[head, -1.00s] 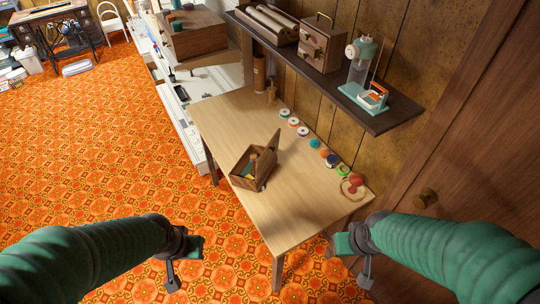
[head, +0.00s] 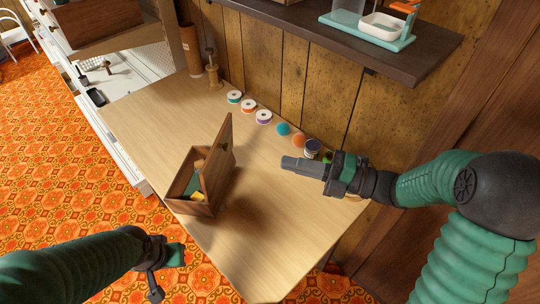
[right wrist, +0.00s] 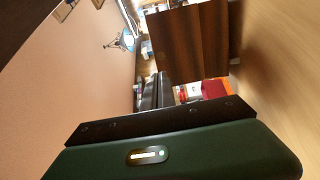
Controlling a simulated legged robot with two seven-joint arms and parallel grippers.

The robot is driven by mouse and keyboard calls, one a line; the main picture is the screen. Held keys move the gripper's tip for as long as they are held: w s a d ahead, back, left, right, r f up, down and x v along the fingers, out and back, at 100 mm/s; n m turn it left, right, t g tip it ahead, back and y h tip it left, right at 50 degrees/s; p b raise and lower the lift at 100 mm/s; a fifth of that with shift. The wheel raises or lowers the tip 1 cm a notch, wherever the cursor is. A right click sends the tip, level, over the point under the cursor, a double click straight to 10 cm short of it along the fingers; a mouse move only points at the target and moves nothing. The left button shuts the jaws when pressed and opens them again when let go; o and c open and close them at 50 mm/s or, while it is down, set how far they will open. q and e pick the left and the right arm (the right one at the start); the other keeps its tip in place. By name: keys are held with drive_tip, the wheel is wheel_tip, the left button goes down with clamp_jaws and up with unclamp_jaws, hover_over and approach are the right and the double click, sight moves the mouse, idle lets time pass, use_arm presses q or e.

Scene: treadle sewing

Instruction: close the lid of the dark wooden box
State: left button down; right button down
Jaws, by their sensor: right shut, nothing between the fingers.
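The dark wooden box (head: 188,208) stands on the light wooden table, its lid (head: 217,158) open and raised on the right side. A yellow item and a green item show inside. My right gripper (head: 286,162) is shut and empty above the table, to the right of the lid and apart from it. In the right wrist view, a dark brown wooden panel (right wrist: 188,45) that looks like the lid stands ahead. My left gripper (head: 176,255) is low in front of the table's left edge, away from the box; its jaws are not clear.
Several thread spools (head: 248,105) line the back of the table (head: 130,118). A small wooden stand (head: 214,72) is at the back left. A shelf (head: 400,58) hangs above the right side. The table front is clear.

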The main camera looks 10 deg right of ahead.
approach(228, 147)
use_arm(q)
drive_tip(key=shift+d+f+b, duration=0.25)
drive_tip(key=shift+f+b, duration=0.15)
use_arm(e)
drive_tip(key=x, duration=0.6)
drive_tip(key=shift+w+a+f, duration=0.15)
drive_tip(key=shift+a, duration=0.1)
use_arm(q)
drive_tip(key=shift+a, duration=0.15)
use_arm(e)
drive_tip(key=shift+a, duration=0.15)
